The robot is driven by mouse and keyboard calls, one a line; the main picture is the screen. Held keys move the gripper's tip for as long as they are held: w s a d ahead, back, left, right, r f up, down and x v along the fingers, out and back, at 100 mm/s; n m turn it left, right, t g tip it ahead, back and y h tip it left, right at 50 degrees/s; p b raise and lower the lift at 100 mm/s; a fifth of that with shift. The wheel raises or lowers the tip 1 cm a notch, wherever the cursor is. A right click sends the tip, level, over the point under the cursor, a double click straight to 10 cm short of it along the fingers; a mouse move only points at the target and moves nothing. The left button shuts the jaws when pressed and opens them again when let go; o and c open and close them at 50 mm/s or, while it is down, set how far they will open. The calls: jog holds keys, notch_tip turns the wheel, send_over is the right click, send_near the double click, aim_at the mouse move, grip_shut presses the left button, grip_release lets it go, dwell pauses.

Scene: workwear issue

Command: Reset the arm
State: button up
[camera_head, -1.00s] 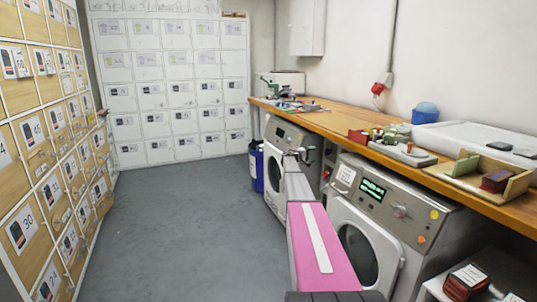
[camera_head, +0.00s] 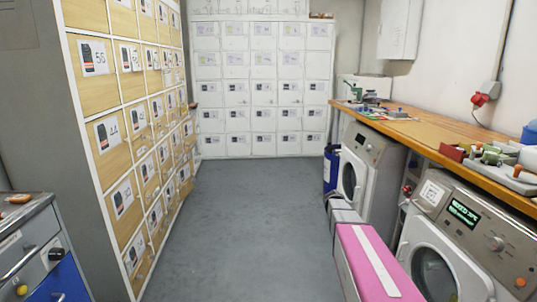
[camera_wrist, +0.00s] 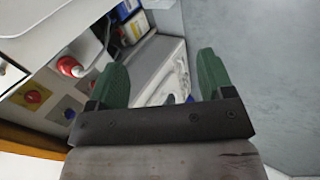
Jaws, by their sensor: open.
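My gripper (camera_wrist: 162,80) shows in the wrist view as two green fingers standing well apart, with nothing between them. Beyond the fingers is a white appliance front, seen tilted, with the grey floor to the right. I cannot make out the gripper itself in that view.
Two washing machines (camera_head: 462,240) (camera_head: 370,165) stand under the wooden counter (camera_head: 440,135) on the right. Numbered lockers (camera_head: 110,130) line the left, with a grey drawer cabinet (camera_head: 30,235) nearer. White lockers (camera_head: 262,120) close the back. The middle floor (camera_head: 240,220) is clear.

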jog(key=s+a+y, duration=0.3)
jog(key=s+a, duration=0.6)
jog(key=s, duration=0.3)
jog(key=s+a+y, duration=0.4)
jog(key=s+a, duration=0.6)
jog(key=s, duration=0.2)
jog(key=shift+s+a+f+g, duration=0.15)
jog(key=shift+s+a+g, duration=0.1)
jog(key=shift+g, duration=0.15)
